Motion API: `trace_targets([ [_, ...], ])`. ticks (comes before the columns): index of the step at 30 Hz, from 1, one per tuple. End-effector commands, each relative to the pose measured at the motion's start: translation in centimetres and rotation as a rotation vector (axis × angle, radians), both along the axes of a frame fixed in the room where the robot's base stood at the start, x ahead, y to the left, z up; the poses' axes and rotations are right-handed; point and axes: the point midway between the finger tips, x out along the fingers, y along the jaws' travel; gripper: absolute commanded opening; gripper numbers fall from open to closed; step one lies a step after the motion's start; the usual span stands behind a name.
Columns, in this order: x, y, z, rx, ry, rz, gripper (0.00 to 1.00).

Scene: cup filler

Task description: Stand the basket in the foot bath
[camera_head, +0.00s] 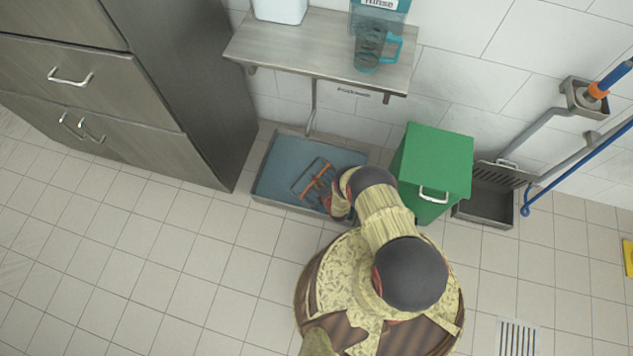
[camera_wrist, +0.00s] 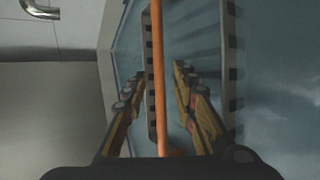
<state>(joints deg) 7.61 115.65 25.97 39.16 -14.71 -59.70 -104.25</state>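My gripper (camera_wrist: 159,72) is open, one finger on each side of the orange bar, with gaps showing between bar and fingers. In the head view my arm hides the basket's near right side. Whether the basket's underside fully touches the bath floor is hard to see.
A green bin (camera_head: 437,158) stands close on the right, beside a dark drain tray (camera_head: 485,200). A grey cabinet (camera_head: 185,80) stands left of the bath. A wall shelf (camera_head: 300,45) with a teal jug (camera_head: 368,50) hangs above it. Tiled floor at left is clear.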

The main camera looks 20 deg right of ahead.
Motion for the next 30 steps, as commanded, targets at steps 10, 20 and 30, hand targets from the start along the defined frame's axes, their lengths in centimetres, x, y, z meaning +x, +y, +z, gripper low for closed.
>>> trace_targets([
  [10,-0.8,-0.1,0.7,0.000,0.003,-0.001,0.28],
  [20,-6.3,-0.9,4.4,0.000,0.002,-0.002,0.28],
  [30,-9.9,-1.3,6.3,0.000,0.000,-0.001,0.28],
])
